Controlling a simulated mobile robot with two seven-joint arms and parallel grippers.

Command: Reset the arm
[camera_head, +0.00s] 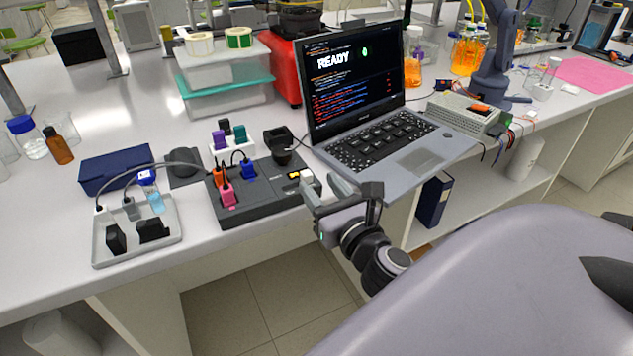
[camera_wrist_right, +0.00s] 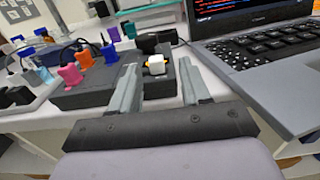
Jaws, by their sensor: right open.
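My right gripper (camera_head: 338,190) is open and empty at the front edge of the bench. In the right wrist view its two fingers (camera_wrist_right: 160,72) point at a white switch-like part with yellow (camera_wrist_right: 157,65) on the dark control box (camera_wrist_right: 95,92). That part (camera_head: 300,175) is at the right end of the box (camera_head: 258,205) in the head view. I cannot tell whether the fingers touch the box. A small blue-grey robot arm (camera_head: 494,65) stands at the back right. The laptop (camera_head: 355,80) shows "READY". My left gripper is not in view.
Orange (camera_head: 221,176), pink (camera_head: 229,197) and blue (camera_head: 249,169) plugs sit in the box. A tray (camera_head: 165,247) with dark parts lies left. A grey electronics box (camera_head: 462,112) with wires stands right of the laptop. Bare bench shows at left (camera_head: 110,125).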

